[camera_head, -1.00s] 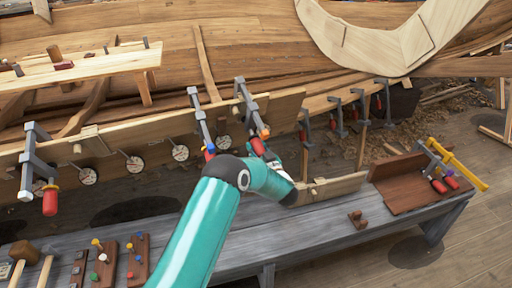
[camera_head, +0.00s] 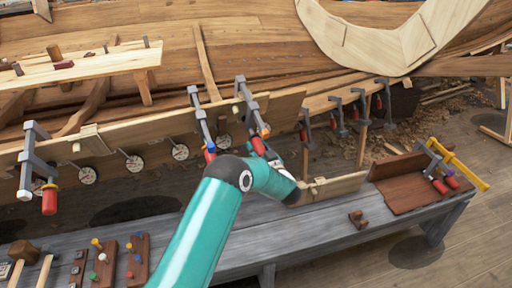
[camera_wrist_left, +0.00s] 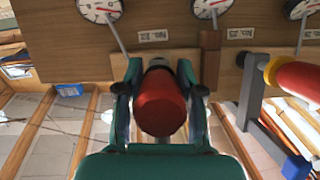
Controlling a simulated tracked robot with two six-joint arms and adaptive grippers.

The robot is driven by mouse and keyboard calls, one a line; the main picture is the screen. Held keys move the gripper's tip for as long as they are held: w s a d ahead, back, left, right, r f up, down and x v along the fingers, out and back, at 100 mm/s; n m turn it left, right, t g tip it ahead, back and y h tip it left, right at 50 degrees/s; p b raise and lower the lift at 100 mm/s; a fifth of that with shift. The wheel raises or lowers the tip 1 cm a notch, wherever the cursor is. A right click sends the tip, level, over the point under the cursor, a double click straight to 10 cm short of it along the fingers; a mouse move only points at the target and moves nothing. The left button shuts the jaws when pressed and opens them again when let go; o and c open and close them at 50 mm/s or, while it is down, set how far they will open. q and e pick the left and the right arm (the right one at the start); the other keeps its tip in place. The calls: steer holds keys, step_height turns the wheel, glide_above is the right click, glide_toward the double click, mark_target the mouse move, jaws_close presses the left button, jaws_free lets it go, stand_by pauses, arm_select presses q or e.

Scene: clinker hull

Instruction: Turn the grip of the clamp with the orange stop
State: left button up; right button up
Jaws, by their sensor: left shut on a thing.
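The clamp with the orange stop (camera_head: 265,132) hangs on the hull plank at the middle of the head view, its stop at the lower end of the bar. My left gripper (camera_wrist_left: 158,78) is shut on its red grip (camera_wrist_left: 160,104), with one finger on each side in the wrist view. In the head view the grip (camera_head: 258,146) shows only partly above my teal left arm. The orange stop is hidden in the wrist view. My right gripper is not in view.
A neighbouring clamp with a blue stop (camera_wrist_left: 296,167) stands close, to the right in the wrist view. Several dials (camera_head: 180,152) hang along the plank. Below is a grey bench (camera_head: 330,220) with a brown block (camera_head: 357,219) and small tools at left.

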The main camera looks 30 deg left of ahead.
arm_select(q)
steer(key=shift+d+f+m+g+y+b, duration=0.1)
steer(key=shift+m+g+y+b, duration=0.45)
steer(key=shift+m+b, duration=0.4)
steer(key=m+g+y+b, duration=0.1)
steer(key=m+g, duration=0.1)
steer(key=m, duration=0.1)
steer(key=shift+s+y+b, duration=0.1)
steer(key=shift+y+b, duration=0.15)
steer(key=shift+b, duration=0.15)
steer(key=m+g+y+b, duration=0.1)
steer(key=m, duration=0.1)
steer(key=shift+s+m+y+b, duration=0.1)
steer(key=shift+m+y+b, duration=0.2)
steer(key=shift+m+b, duration=0.1)
steer(key=shift+r+m+g+y+b, duration=0.25)
steer(key=shift+m+g+y+b, duration=0.15)
steer(key=shift+m, duration=0.25)
steer(key=o, duration=1.2)
steer(key=shift+c, duration=0.2)
steer(key=shift+r, duration=0.1)
